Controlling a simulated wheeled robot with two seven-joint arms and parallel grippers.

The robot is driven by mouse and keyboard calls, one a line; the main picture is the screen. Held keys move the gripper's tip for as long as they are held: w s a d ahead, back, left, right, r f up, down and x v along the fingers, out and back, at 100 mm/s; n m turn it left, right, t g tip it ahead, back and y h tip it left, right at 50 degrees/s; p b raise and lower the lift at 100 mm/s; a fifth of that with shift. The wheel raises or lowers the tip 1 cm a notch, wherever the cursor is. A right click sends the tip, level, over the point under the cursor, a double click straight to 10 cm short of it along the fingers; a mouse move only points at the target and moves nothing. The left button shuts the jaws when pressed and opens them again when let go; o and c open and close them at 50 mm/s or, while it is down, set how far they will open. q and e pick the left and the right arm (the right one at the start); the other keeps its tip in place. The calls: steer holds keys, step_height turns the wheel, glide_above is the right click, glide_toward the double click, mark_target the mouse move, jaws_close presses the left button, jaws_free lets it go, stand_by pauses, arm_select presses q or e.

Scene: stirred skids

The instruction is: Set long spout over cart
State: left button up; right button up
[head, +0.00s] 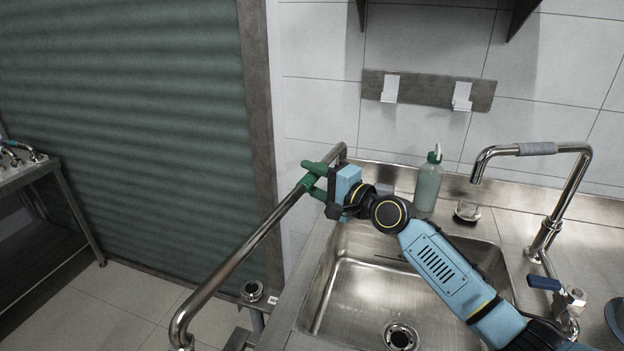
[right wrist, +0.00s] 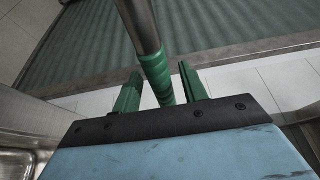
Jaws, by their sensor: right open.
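The long spout (head: 240,250) is a bent steel pipe. It runs from beside the wall, left of the sink, down toward the lower left, where its end bends downward. A green sleeve on it shows in the right wrist view (right wrist: 155,72). My right gripper (head: 312,178) is open, its green fingers on either side of the sleeve. In the right wrist view (right wrist: 162,86) gaps show between sleeve and fingers; I cannot tell whether either touches. A steel stand with a lower shelf, perhaps the cart (head: 42,172), is at the far left. My left gripper is out of view.
A steel sink (head: 345,285) lies under my right arm. A soap bottle (head: 428,184) stands behind it. A second faucet (head: 560,190) with a grey sleeve rises at right. A round fitting (head: 252,291) stands below the spout.

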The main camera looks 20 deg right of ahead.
steer(key=shift+w+a, duration=0.1)
steer(key=shift+w, duration=0.05)
steer(key=shift+c, duration=0.3)
jaws_close()
